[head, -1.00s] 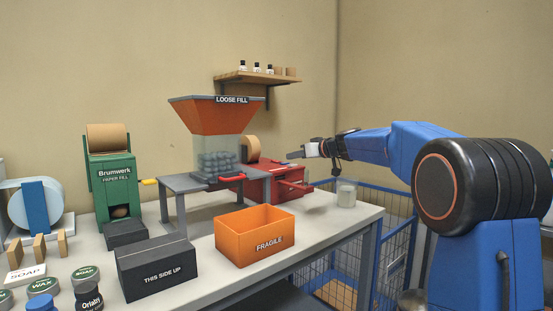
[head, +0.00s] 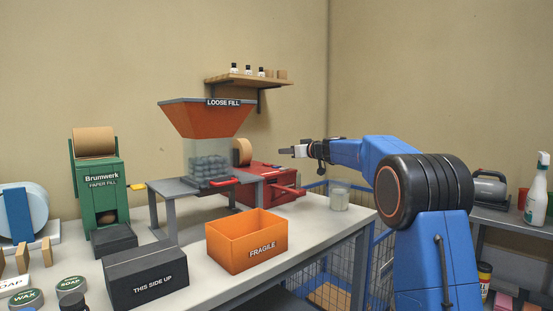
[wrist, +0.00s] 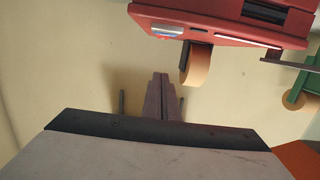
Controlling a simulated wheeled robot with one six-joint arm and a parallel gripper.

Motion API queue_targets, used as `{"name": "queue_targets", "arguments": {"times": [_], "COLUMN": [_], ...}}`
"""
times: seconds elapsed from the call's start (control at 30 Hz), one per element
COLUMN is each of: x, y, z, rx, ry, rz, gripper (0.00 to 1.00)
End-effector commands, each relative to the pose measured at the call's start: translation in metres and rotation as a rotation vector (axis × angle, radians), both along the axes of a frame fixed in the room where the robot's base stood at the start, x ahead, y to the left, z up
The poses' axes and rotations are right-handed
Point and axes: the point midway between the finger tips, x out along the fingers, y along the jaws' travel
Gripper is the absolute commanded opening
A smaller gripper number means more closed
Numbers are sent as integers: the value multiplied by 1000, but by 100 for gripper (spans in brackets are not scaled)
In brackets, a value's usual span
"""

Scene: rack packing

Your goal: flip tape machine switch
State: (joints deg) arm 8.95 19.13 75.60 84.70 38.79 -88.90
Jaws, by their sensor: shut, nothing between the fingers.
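The red tape machine (head: 262,197) stands at the back of the bench, partly behind the loose-fill stand. It carries a brown tape roll (head: 242,152). In the wrist view the machine (wrist: 225,22) is at the top, with the roll (wrist: 196,66) hanging below it. A small blue and silver part (wrist: 166,31) shows on its face; I cannot tell if this is the switch. My gripper (head: 281,152) is above the machine's right part, apart from it. In the wrist view its fingers (wrist: 161,78) are shut and empty, below the machine in the picture.
The loose-fill hopper (head: 205,120) on its grey stand (head: 166,187) is left of the machine. A shelf (head: 250,83) is on the wall above. Blue cage (head: 372,245) lies right of the bench.

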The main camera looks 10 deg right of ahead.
Motion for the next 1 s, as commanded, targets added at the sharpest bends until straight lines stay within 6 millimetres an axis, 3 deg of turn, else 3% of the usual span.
{"name": "queue_targets", "arguments": {"times": [0.6,0.73,1.0], "x": [73,83,84], "y": [43,49,49], "z": [-11,-14,-41], "rx": [0,0,2], "ry": [1,1,2], "rz": [1,1,0], "gripper": [0,0,0]}}
